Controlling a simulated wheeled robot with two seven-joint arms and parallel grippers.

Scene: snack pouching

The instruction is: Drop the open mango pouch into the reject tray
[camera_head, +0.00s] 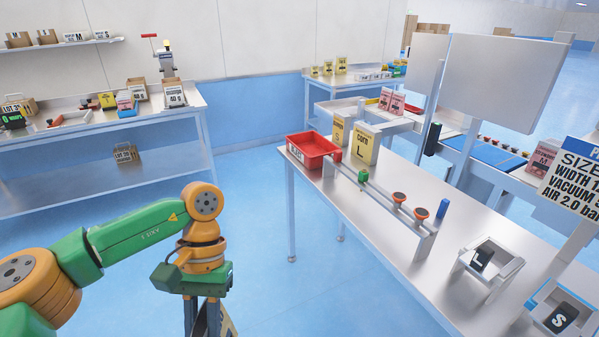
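The red reject tray (318,161) sits at the far left corner of the steel table at centre right, and its inside looks empty. My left gripper (203,325) points down over the open floor, left of and nearer than the tray. A strip of a pale yellow pouch (229,324) with a dark edge shows beside its fingers, clear of any surface, so it appears held. The rest of the pouch and the fingertips are hidden or cut off by the bottom edge. I cannot read its label or see its opening. My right gripper is not in view.
Two corn pouches (364,146) stand behind the tray. A raised metal rail (385,209) with red-topped parts runs along the table (372,262). Pouch holders (489,263) stand at the front right. A shelf bench (98,122) is at the left. Blue floor lies clear between.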

